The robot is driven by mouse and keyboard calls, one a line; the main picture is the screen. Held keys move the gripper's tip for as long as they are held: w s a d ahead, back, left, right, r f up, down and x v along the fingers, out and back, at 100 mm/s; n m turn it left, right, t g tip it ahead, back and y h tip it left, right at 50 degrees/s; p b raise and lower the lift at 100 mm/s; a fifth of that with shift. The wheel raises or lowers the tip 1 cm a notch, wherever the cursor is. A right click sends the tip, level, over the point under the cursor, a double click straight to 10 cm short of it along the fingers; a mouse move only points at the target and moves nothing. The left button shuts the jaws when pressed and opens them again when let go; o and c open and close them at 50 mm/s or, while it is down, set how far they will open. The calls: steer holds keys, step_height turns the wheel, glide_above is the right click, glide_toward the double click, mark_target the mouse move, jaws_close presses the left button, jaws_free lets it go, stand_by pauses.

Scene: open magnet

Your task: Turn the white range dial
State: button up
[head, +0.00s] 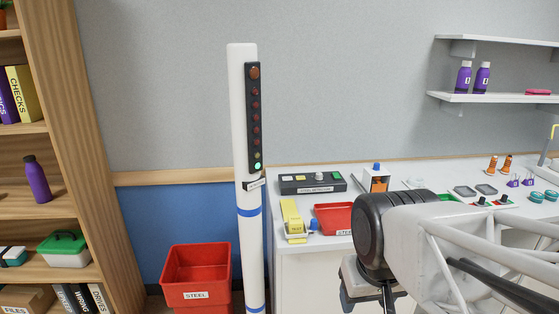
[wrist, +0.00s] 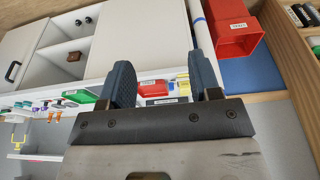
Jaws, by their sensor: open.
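The white range dial (head: 319,176) is a small pale knob on top of a dark control box (head: 300,187) with a white label, at the back left of the counter. A small green spot sits on the box to the right of the dial. My gripper (head: 368,300) is in front of the counter, lower than its top and right of the box, pointing down and apart from the dial. In the wrist view my gripper (wrist: 162,75) has its two dark blue fingers spread with nothing held. The dial cannot be made out clearly there.
A white post (head: 240,130) with a column of lamps, the lowest lit green, stands left of the box. A red tray (head: 333,219) and a yellow item (head: 292,215) lie before the box. An orange-and-white device (head: 376,181) stands right of it. A red bin (head: 195,275) is at left.

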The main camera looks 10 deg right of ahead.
steer(key=w+d+r+n, duration=0.1)
steer(key=w+r, duration=0.3)
steer(key=w, duration=0.6)
steer(key=w+d+r+n, duration=0.1)
steer(key=w+r, duration=0.3)
steer(key=w, duration=0.7)
steer(key=n+g, duration=0.2)
steer(key=n, duration=0.3)
glide_above(319, 174)
steer(key=f, duration=1.6)
steer(key=shift+s+a+f, duration=0.2)
steer(key=shift+s, duration=0.1)
steer(key=shift+w+d+f, duration=0.1)
steer(key=shift+w+f, duration=0.2)
steer(key=shift+f, duration=0.1)
steer(key=shift+d+f, duration=0.1)
steer(key=shift+f, duration=3.7)
